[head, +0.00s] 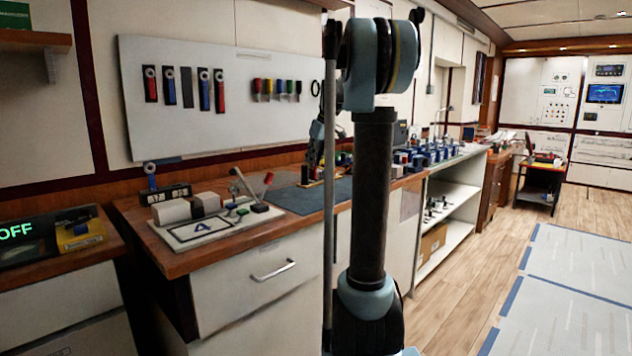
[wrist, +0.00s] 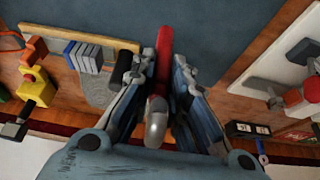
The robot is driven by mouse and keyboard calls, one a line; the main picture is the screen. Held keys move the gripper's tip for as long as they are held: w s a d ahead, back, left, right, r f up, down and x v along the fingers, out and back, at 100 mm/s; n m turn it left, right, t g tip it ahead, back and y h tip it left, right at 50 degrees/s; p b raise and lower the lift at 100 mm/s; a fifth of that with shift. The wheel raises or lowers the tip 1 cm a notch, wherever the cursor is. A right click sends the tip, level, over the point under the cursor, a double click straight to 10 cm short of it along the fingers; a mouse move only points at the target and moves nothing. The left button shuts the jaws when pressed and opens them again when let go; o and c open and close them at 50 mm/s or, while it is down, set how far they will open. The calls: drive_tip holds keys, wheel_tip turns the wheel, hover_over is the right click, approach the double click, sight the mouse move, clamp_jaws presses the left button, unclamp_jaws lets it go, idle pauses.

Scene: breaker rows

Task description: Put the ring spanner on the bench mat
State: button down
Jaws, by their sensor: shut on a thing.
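My gripper (wrist: 165,66) is shut on a red-handled tool with a silvery rounded end, which looks like the ring spanner (wrist: 162,52). Its handle points away between the fingers, and the silvery end is towards my palm. The blue-grey bench mat (wrist: 225,28) lies beyond and below the fingers in the wrist view. It also shows on the wooden bench in the head view (head: 295,200). I cannot tell whether the tool touches the mat. In the head view my arm's column hides part of the mat, and the held tool is not clear.
A white board with parts (head: 200,228) is on the bench's left. A wall tool board (head: 235,90) hangs behind.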

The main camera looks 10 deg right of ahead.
sight(316, 168)
drive_tip(key=shift+d+f, duration=0.1)
drive_tip(key=shift+f, duration=3.15)
drive_tip(key=c, duration=1.6)
unclamp_jaws()
drive_tip(key=shift+o, duration=0.2)
drive_tip(key=v, duration=1.2)
